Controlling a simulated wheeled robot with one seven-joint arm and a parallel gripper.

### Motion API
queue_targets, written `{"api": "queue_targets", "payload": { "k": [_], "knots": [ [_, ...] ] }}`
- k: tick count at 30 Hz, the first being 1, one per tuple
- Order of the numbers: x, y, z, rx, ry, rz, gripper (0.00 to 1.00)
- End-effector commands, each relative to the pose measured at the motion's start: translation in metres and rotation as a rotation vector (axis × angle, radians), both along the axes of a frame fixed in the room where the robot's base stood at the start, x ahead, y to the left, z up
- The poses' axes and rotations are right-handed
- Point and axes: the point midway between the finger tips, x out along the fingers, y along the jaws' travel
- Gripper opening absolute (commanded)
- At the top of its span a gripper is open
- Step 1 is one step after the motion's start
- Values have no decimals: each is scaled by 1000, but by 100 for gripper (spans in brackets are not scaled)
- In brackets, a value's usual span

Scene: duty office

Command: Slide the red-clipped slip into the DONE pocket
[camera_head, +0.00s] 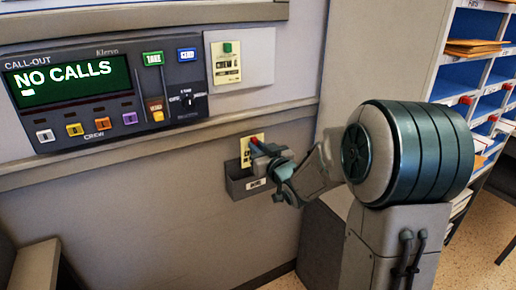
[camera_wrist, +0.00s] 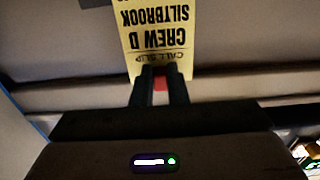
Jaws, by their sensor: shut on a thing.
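The yellow slip (camera_head: 247,152) hangs upright by its red clip (camera_head: 255,141) in front of the wall. My gripper (camera_head: 258,149) is shut on the red clip at the slip's top. The DONE pocket (camera_head: 236,187), a grey wall tray with a white label, is directly below. The slip's lower end meets the pocket's rim in the picture; I cannot tell whether it is inside. In the wrist view the slip (camera_wrist: 152,30) reads CALL SLIP, CREW D, SILTBROOK, and the red clip (camera_wrist: 160,83) sits between my fingertips (camera_wrist: 160,88). The pocket is not distinguishable there.
The call-out console (camera_head: 100,80) reads NO CALLS above a wall ledge. A green-clipped slip (camera_head: 227,66) hangs on a pale plate beside it. Blue-lined pigeonholes (camera_head: 475,22) with envelopes stand at right. The wall left of the pocket is clear.

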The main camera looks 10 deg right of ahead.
Motion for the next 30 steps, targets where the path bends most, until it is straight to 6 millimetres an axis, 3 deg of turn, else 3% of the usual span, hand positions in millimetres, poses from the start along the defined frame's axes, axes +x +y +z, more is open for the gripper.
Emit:
{"api": "queue_targets", "payload": {
  "k": [30],
  "knots": [
    [0, 0, -44, 0, 0, 0, 0]
  ]
}}
